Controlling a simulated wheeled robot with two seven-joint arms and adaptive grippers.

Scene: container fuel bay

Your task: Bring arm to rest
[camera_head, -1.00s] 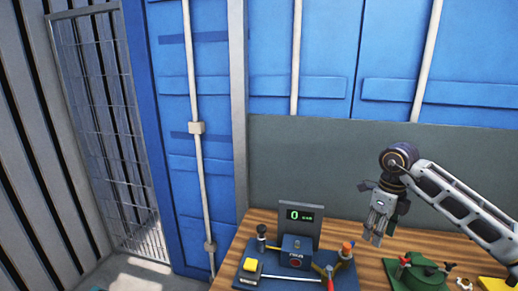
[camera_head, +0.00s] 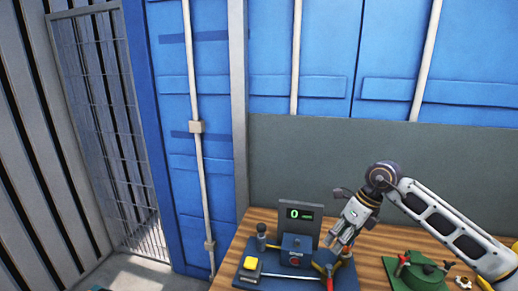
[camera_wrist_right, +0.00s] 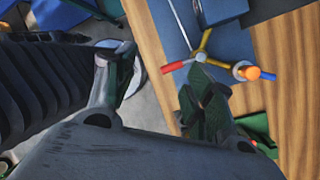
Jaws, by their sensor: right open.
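My right arm reaches in from the right in the head view. Its gripper (camera_head: 334,243) hangs over the right part of the blue fuel-bay board on the table, pointing down and to the left. The gripper is open, and nothing shows between its fingers. My left gripper is not in view.
The wooden table (camera_head: 372,262) holds the blue board (camera_head: 270,279) with a yellow button (camera_head: 251,263), a blue box (camera_head: 296,247) and a display reading 0 (camera_head: 300,214). A green round lid (camera_head: 421,268) sits to the right. Blue container doors (camera_head: 300,60) stand behind.

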